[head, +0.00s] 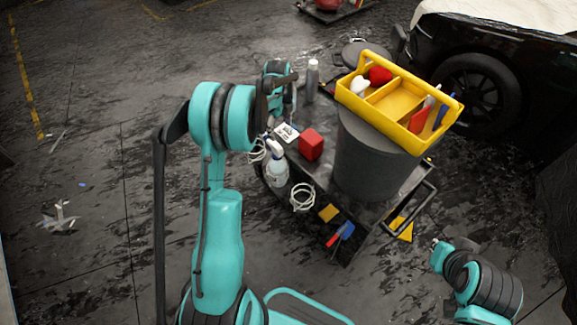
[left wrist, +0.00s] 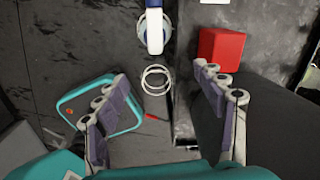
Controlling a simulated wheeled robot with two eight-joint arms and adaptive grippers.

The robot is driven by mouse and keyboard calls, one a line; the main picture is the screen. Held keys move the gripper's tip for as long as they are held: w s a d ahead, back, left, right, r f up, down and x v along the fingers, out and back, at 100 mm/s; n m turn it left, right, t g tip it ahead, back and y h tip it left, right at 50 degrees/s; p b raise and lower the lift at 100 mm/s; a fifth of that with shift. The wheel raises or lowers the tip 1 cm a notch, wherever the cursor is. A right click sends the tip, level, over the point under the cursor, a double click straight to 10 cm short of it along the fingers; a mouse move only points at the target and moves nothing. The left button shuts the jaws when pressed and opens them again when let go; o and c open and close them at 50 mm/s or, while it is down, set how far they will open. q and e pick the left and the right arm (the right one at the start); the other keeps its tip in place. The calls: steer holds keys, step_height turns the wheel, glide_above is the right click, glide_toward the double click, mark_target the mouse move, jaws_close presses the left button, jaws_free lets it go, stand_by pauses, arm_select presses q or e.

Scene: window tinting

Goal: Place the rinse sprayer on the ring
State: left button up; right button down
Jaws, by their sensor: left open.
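The rinse sprayer (head: 277,165), a white spray bottle, is upright at the left side of the cart in the head view. In the left wrist view the sprayer (left wrist: 155,30) is at the top, with a pale ring partly around or behind it; I cannot tell which. An empty white ring (head: 302,197) sticks out from the cart's side, nearer me; the left wrist view shows this ring (left wrist: 155,80) between my fingers. My left gripper (head: 279,108) is open and empty above the cart's left edge. My right gripper (head: 438,246) is at lower right; its fingers are unclear.
The cart (head: 318,178) carries a red box (head: 311,145), a grey bottle (head: 312,78) and a large grey bin (head: 372,165) with a yellow tool tray (head: 385,100) on top. Another white loop (head: 257,150) shows beside the sprayer. A black car stands at upper right. The left floor is mostly clear.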

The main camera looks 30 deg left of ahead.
arm_select(q)
steer(key=s+d+r+n+t, duration=0.3)
steer(key=s+d+r+n, duration=0.7)
steer(key=r, duration=0.5)
steer(key=s+d+n+t, duration=0.1)
steer(key=s+d+n, duration=0.3)
steer(key=s, duration=0.4)
steer(key=s+d+n+t, duration=0.2)
steer(key=s+d+n, duration=0.3)
steer(key=s, duration=0.4)
steer(key=shift+s+f+n+t, duration=0.15)
steer(key=shift+s+n+t, duration=0.15)
steer(key=shift+n, duration=0.3)
